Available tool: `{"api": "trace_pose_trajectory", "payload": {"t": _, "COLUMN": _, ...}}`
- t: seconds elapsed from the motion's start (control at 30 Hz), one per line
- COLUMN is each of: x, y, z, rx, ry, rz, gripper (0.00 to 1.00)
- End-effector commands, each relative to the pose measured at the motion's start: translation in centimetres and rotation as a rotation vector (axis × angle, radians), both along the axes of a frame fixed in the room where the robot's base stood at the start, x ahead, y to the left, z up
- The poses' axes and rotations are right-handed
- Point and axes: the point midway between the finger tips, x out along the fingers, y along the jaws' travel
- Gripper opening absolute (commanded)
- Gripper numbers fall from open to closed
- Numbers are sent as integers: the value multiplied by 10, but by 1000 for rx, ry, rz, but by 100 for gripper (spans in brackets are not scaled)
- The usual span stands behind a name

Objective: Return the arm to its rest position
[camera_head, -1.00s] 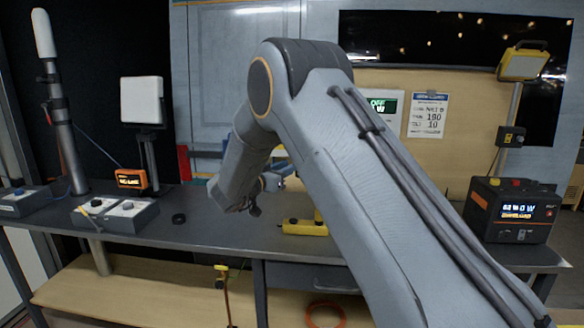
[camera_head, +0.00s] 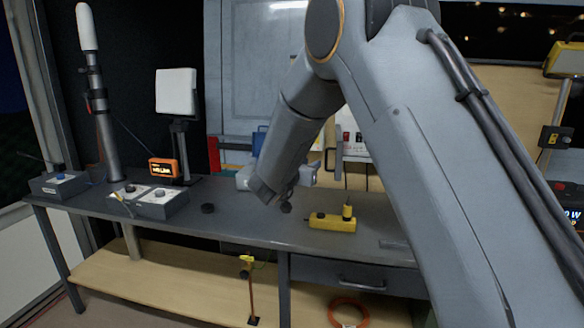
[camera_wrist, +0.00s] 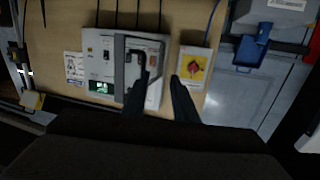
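My arm rises across the right half of the head view, with its elbow high and its forearm sloping down to the left over the bench. In the wrist view my gripper (camera_wrist: 161,78) shows two dark fingers with a clear gap between them. Nothing is held between them. Beyond the fingers is a grey wall box (camera_wrist: 103,66) with a dark handle; I see no clear contact with it. In the head view my gripper's fingers are largely hidden by the wrist.
A tall mast (camera_head: 104,130) stands at left. An orange cable coil (camera_head: 348,312) lies below.

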Motion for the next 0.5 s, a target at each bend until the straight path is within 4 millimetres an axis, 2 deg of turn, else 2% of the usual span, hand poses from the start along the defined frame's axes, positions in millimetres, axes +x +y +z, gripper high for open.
{"api": "trace_pose_trajectory", "payload": {"t": 0.03, "x": -4, "y": -7, "z": -2, "rx": 28, "ry": 43, "rz": 66, "gripper": 26}}
{"api": "trace_pose_trajectory", "payload": {"t": 0.17, "x": -31, "y": -10, "z": -26, "rx": 106, "ry": 208, "rz": 252, "gripper": 26}}
{"api": "trace_pose_trajectory", "payload": {"t": 0.27, "x": -72, "y": -16, "z": -52, "rx": 161, "ry": 368, "rz": 363, "gripper": 26}}
{"api": "trace_pose_trajectory", "payload": {"t": 0.37, "x": -129, "y": -28, "z": -80, "rx": 210, "ry": 555, "rz": 441, "gripper": 26}}
{"api": "trace_pose_trajectory", "payload": {"t": 0.5, "x": -218, "y": -48, "z": -114, "rx": 258, "ry": 807, "rz": 493, "gripper": 26}}
